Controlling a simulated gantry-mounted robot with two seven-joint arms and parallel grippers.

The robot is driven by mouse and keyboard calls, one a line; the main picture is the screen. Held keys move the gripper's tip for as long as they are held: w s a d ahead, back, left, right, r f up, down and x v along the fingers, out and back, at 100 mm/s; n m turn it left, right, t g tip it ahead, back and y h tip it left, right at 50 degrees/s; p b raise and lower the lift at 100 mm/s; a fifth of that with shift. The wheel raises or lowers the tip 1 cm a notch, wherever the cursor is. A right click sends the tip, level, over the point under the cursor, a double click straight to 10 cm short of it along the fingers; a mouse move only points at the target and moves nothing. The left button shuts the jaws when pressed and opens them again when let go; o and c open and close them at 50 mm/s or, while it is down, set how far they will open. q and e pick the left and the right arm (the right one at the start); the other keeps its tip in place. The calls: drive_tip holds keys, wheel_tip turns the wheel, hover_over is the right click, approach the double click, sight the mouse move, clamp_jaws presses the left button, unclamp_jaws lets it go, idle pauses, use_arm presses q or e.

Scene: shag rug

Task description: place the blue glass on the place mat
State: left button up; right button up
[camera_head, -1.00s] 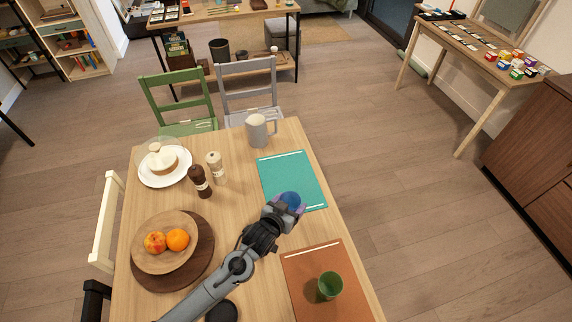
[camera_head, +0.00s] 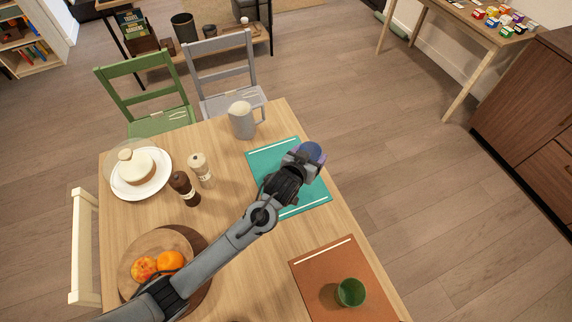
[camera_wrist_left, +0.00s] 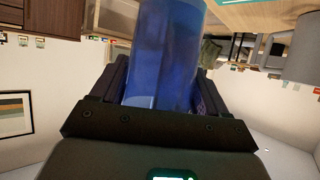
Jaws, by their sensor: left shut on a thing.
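The blue glass (camera_head: 310,151) is in my left gripper (camera_head: 303,160), above the right edge of the teal place mat (camera_head: 266,157) in the head view. In the left wrist view the glass (camera_wrist_left: 163,55) fills the space between the two fingers, which are shut on it. My arm covers the middle of the teal mat. An orange-brown place mat (camera_head: 322,262) lies nearer, with a green glass (camera_head: 350,292) standing on it. My right gripper does not show.
A grey pitcher (camera_head: 242,122) stands beyond the teal mat. Dark and light mills (camera_head: 184,188), a cake on a white plate (camera_head: 122,188) and a fruit board (camera_head: 137,250) are to the left. Green and grey chairs (camera_head: 229,62) stand behind the table (camera_head: 230,218).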

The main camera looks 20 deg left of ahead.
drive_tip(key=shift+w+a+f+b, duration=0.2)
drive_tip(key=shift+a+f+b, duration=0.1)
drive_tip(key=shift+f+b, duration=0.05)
use_arm(q)
drive_tip(key=shift+w+a+f+b, duration=0.1)
drive_tip(key=shift+a+f+b, duration=0.2)
drive_tip(key=shift+a+f, duration=1.7)
drive_tip(key=shift+a+f+b, duration=0.25)
drive_tip(key=shift+a+f, duration=1.5)
drive_tip(key=shift+f, duration=0.45)
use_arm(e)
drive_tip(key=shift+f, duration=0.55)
use_arm(q)
drive_tip(key=shift+f, duration=0.1)
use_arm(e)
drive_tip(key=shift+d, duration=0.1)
use_arm(q)
drive_tip(key=o, duration=1.2)
drive_tip(key=shift+f, duration=0.1)
